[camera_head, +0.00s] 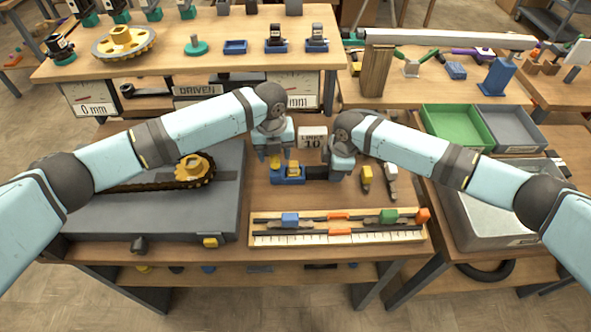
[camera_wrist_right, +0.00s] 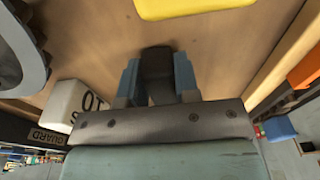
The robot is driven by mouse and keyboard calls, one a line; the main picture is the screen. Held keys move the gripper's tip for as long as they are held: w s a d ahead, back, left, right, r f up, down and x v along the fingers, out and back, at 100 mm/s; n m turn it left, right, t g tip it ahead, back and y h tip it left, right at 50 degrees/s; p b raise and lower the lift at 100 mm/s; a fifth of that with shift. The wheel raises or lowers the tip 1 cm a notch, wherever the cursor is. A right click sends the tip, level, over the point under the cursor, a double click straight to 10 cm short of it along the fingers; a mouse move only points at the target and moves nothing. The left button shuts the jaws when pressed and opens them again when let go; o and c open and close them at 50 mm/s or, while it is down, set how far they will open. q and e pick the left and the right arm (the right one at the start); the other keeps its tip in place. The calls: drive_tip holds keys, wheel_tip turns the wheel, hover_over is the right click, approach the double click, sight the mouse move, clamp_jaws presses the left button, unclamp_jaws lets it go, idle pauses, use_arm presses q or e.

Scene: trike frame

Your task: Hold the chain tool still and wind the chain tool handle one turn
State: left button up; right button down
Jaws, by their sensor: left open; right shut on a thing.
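The chain tool has a blue body (camera_head: 289,180) with a yellow part on top, and it lies on the brown bench near the middle. A dark bar, apparently its handle (camera_head: 318,173), extends right from the body. My right gripper (camera_head: 338,172) is shut on that dark end; in the right wrist view the dark piece (camera_wrist_right: 157,63) sits between the two blue fingers. My left gripper (camera_head: 277,155) is open, pointing down just over the left part of the blue body. Its fingertips partly cover the tool, and I cannot tell whether they touch it.
A yellow-topped piece (camera_head: 366,178) and another tool lie to the right. A ruler tray (camera_head: 338,236) with coloured blocks lies in front. A grey board (camera_head: 150,217) with chain and yellow sprocket is at left.

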use_arm(q)
drive_tip(key=shift+r, duration=0.15)
use_arm(e)
drive_tip(key=shift+r, duration=0.1)
use_arm(q)
drive_tip(key=shift+r, duration=2.4)
use_arm(e)
drive_tip(key=c, duration=0.8)
unclamp_jaws()
drive_tip(key=r, duration=0.8)
drive_tip(key=d+r, duration=0.1)
drive_tip(key=r, duration=0.3)
drive_tip(key=shift+d, duration=0.1)
